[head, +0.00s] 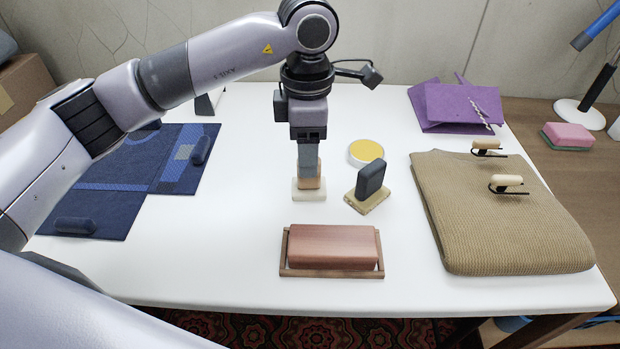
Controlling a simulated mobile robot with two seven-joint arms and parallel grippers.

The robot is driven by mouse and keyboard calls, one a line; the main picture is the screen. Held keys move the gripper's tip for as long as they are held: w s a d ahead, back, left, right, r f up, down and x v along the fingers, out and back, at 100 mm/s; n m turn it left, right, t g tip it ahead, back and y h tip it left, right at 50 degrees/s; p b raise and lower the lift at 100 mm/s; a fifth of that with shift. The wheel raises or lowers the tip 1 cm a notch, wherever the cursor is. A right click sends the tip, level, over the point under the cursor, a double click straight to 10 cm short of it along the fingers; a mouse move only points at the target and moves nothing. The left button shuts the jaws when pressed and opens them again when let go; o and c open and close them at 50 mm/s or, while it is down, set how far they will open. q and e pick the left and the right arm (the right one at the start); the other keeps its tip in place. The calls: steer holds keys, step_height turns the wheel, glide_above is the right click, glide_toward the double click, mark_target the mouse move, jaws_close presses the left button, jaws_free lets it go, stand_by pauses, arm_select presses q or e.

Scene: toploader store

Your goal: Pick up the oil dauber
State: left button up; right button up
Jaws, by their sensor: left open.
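A small dauber with a tan wooden grip and a cream pad (309,195) stands upright on the white table, and I take it as the oil dauber. My left gripper (309,178) points straight down over it. Its jaws are open, with the fingers at the grip; the near finger hides part of it, and I cannot tell whether they touch it. Just right stands a second applicator with a dark upright handle (371,179) on a tan base. My right gripper is out of view.
A round tin with a yellow top (366,151) sits behind the dark-handled applicator. A reddish-brown block lies in a wooden tray (283,262) in front. A folded tan knit (490,235) lies right, a purple bag (445,105) back right, dark blue cloth (125,190) left.

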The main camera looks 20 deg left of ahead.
arm_select(q)
step_height(320, 180, down, 5)
steer(key=shift+d+r, duration=0.1)
steer(key=shift+r, duration=0.1)
steer(key=shift+c, duration=0.3)
jaws_close()
steer(key=shift+r, duration=0.1)
step_height(320, 180, up, 20)
steer(key=p, duration=0.1)
steer(key=shift+p, duration=0.4)
steer(key=c, duration=0.9)
jaws_free()
